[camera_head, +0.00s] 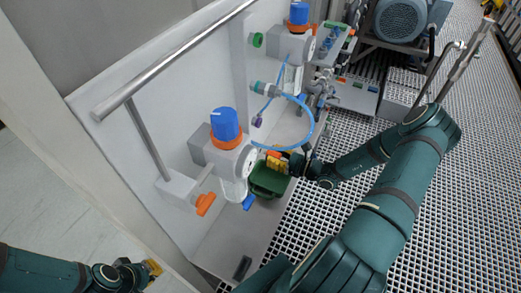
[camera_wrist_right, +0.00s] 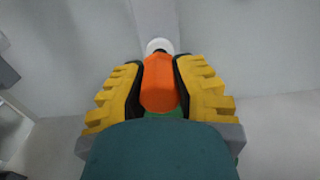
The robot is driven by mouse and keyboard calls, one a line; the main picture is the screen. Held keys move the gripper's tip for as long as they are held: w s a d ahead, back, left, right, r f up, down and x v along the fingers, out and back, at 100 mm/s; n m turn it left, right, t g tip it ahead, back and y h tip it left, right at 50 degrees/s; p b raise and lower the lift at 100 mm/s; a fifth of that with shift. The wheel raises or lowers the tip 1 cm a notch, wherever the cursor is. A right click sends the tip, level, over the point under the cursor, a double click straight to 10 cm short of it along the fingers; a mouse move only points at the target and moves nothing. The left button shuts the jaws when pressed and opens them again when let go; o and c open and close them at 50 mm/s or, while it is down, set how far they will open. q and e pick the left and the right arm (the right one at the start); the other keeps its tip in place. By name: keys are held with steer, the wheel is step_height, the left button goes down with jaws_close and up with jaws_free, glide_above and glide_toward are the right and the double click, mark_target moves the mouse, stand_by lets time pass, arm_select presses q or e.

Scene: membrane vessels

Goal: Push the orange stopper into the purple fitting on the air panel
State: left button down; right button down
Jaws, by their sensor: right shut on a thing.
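The purple fitting (camera_head: 257,120) sticks out of the white air panel (camera_head: 180,110), below the blue tube. My right gripper (camera_head: 276,160) is low and to the right of the fitting, apart from it, over a dark green bin. In the right wrist view its yellow fingers (camera_wrist_right: 160,85) are shut on the orange stopper (camera_wrist_right: 159,88), with a round white part (camera_wrist_right: 159,46) showing past its far end. The purple fitting does not show in that view. My left gripper (camera_head: 151,268) is at the bottom left, away from the panel; its jaws are too small to read.
The green bin (camera_head: 268,182) stands on the grey ledge at the panel's foot. A blue-knobbed regulator (camera_head: 225,125) with a gauge juts out left of my right gripper. A blue tube (camera_head: 312,125) loops close above it. A metal rail (camera_head: 170,62) runs along the panel's upper left.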

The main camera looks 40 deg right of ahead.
mark_target(280, 158)
arm_select(q)
steer(key=shift+r+p, duration=0.3)
steer(key=shift+r, duration=0.05)
arm_select(e)
steer(key=shift+v, duration=1.5)
